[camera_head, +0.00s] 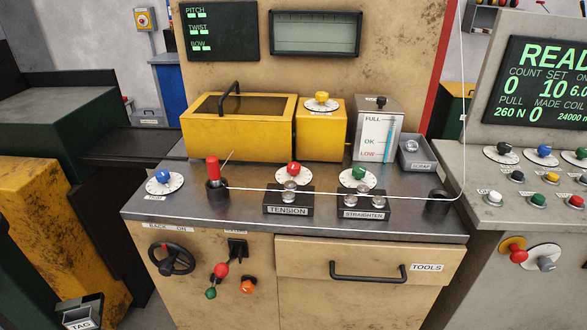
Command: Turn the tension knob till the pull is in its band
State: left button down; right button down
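The tension knob (293,168) is red and sits on a white dial behind the block labelled TENSION (287,210). A thin wire passes over the steel rollers of this block. The dark display (548,82) at the right reads PULL 260 N in green. No pull band can be made out on it. Neither of my grippers is in view, and nothing touches the knob.
The STRAIGHTEN block (363,214) with a green knob (358,173) stands right of the tension block. A red-handled post (213,170) and a blue knob (163,176) stand to the left. A yellow box (240,140) and an oil-type gauge (378,135) stand behind.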

aim_at(294, 168)
jog(key=i+j+u, duration=0.15)
jog(key=u, duration=0.3)
jog(key=i+j+u, duration=0.15)
jog(key=u, duration=0.25)
